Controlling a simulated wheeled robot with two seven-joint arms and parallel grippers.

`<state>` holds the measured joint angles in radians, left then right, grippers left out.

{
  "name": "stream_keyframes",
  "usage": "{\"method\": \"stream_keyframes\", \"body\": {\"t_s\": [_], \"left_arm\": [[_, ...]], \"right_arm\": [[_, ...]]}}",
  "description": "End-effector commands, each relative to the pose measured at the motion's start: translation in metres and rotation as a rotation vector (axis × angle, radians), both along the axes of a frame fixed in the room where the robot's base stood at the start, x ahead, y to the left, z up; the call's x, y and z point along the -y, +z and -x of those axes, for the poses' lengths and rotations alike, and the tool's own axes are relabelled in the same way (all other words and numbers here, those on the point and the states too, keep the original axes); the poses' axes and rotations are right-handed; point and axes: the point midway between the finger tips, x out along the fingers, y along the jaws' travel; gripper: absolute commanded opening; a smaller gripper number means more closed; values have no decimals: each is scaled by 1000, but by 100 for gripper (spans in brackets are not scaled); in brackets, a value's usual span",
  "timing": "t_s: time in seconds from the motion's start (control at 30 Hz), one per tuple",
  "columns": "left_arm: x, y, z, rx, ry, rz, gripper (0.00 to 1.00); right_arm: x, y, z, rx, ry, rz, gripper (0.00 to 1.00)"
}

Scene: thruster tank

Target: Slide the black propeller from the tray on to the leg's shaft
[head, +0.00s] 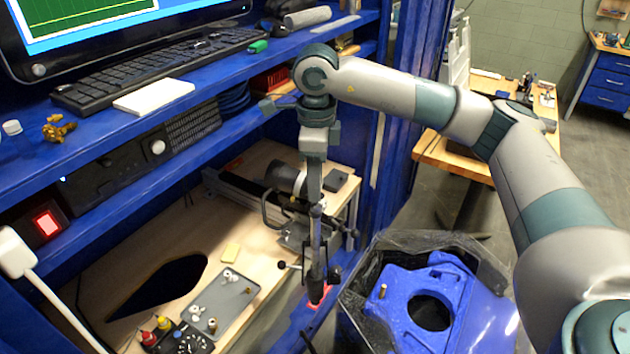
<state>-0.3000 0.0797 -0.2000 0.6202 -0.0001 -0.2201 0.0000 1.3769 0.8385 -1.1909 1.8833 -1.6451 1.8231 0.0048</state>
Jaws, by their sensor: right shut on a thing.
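My right gripper (317,275) points straight down over the blue front edge, between the tray and the blue body. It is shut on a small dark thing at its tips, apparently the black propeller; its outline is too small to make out. The grey tray (238,300) lies on the bench to its left, holding small white and metal parts. No black propeller stands out on the tray. To its right is a blue body (400,318) with a round opening. My left gripper is not in view.
A metal clamp fixture (285,205) stands behind my right gripper. Blue shelves carry a keyboard (150,68).

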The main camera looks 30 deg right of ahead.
Motion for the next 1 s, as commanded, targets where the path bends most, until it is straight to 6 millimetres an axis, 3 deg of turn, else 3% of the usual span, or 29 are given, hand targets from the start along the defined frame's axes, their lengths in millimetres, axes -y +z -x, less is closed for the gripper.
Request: {"method": "stream_keyframes", "body": {"t_s": [0.7, 0.73, 0.8, 1.0], "left_arm": [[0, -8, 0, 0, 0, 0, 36], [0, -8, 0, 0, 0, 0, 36], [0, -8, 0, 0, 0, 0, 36], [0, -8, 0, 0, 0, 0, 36]], "right_arm": [[0, -6, 0, 0, 0, 0, 6], [0, -6, 0, 0, 0, 0, 34], [0, -6, 0, 0, 0, 0, 49], [0, -6, 0, 0, 0, 0, 49]]}}
